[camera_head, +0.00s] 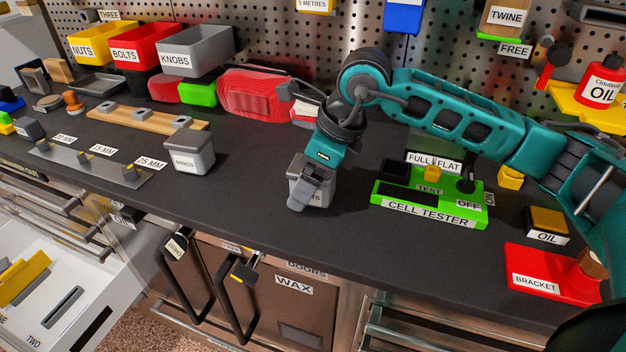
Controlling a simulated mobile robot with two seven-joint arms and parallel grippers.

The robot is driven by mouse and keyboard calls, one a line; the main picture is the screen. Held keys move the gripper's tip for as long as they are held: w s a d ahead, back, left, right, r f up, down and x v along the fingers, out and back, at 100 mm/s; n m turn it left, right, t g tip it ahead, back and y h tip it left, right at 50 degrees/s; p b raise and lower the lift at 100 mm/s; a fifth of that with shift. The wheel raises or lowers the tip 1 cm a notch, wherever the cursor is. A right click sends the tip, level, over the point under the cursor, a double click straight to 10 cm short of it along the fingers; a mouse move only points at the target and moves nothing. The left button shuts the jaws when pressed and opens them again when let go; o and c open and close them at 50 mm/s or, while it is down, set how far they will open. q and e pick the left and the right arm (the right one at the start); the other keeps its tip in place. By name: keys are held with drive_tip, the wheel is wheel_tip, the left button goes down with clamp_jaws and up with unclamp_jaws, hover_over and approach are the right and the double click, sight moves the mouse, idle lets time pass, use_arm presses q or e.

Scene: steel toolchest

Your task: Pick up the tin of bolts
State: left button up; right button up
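A small grey tin (327,190) stands at the middle of the dark worktop, near its front edge. Its white label is mostly covered, so I cannot read the whole word. My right gripper (313,187) reaches down over this tin from the upper right. One finger lies across the front of the tin; the other is hidden, so I cannot tell whether it grips the tin. A second grey tin with a lid (190,158) stands to the left, its label small and hard to read. My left gripper is not in view.
A green cell tester (428,207) stands right of the gripper. A red bracket block (550,275) is at the right front. A red bolts bin (140,47) and other bins stand back left. A wooden rail (145,118) lies left. Worktop between the tins is clear.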

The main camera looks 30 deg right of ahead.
drive_tip(key=shift+c, duration=0.2)
drive_tip(key=c, duration=1.2)
